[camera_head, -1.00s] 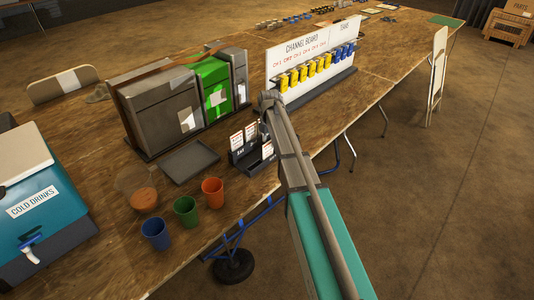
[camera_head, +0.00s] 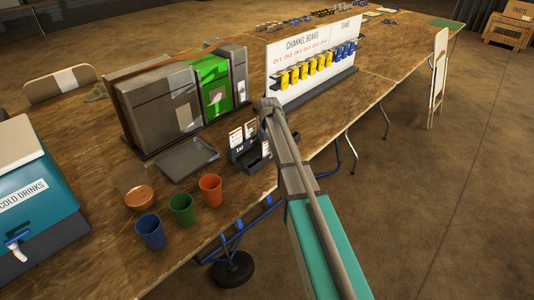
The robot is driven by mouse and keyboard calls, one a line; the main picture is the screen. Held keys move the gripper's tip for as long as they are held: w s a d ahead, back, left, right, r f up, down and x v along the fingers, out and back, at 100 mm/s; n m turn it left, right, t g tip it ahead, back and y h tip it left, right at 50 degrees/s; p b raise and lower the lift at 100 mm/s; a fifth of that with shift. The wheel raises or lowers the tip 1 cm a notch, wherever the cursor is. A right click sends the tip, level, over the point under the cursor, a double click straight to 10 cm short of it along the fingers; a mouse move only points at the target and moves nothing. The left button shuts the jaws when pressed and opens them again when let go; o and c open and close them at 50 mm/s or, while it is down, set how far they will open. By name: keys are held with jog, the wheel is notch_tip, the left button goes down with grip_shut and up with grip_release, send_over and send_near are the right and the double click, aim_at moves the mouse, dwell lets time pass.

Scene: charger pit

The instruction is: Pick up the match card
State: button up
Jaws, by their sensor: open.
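Small white printed cards (camera_head: 236,138) stand in a black card holder (camera_head: 239,154) near the front edge of the long wooden table. The print is too small to tell which is the match card. One card at the holder's right is partly covered by my arm. My gripper (camera_head: 267,104) is at the far end of my arm, just above and right of the holder in the picture. It is open, with no card visible in it. Its fingertips are small and hard to make out.
A channel board (camera_head: 305,55) with yellow and blue packs stands right behind my gripper. Grey and green boxes (camera_head: 213,90), a dark tray (camera_head: 187,158), several cups (camera_head: 181,209) and a drinks cooler (camera_head: 40,210) stand to the left. Floor right of the table is mostly clear.

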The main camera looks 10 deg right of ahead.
jog(key=shift+f, duration=0.1)
dwell(0.6)
grip_shut()
